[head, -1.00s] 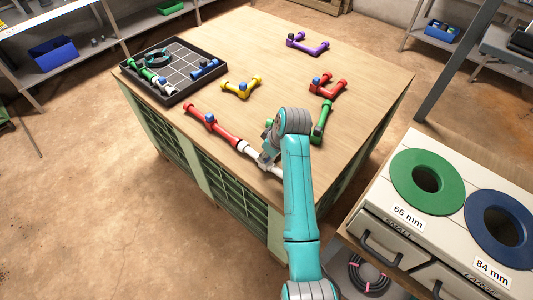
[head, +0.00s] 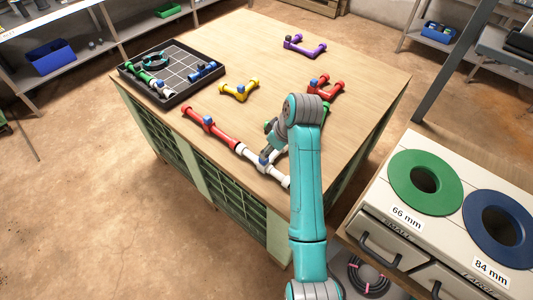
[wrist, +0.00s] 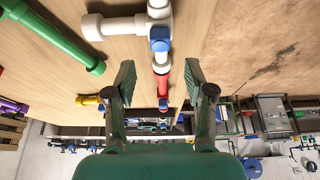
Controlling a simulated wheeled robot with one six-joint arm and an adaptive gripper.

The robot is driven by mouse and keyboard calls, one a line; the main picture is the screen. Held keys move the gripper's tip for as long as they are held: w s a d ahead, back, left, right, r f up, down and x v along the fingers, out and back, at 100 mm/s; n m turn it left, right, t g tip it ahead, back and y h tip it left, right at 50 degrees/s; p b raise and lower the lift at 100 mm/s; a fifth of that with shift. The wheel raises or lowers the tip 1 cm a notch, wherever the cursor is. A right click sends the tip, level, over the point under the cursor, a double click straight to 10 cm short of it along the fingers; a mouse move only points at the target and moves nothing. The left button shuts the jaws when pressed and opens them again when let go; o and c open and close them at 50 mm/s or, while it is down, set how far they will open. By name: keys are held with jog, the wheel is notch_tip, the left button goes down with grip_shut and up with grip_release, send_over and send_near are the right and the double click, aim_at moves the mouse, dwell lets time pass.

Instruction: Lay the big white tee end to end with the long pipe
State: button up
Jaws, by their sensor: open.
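The big white tee (head: 277,174) lies on the bench with a blue knob on its middle; its side branch is partly hidden behind my arm in the head view. The long red pipe (head: 226,133), also with a blue knob, lies in line with it. Their facing ends appear to meet, though a hairline gap cannot be ruled out. In the wrist view the tee (wrist: 158,17) is at the top and the red pipe (wrist: 162,83) runs away below it. My gripper (wrist: 160,82) is open and empty above them; it also shows in the head view (head: 270,137).
A black gridded tray (head: 180,101) with several fittings stands at the back left. Yellow (head: 239,92), red (head: 326,90) and purple (head: 305,48) fittings lie beyond. A green pipe (wrist: 62,40) lies beside the tee. The bench's near edge runs close to the tee and pipe.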

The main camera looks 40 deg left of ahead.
jog(key=shift+v, duration=2.7)
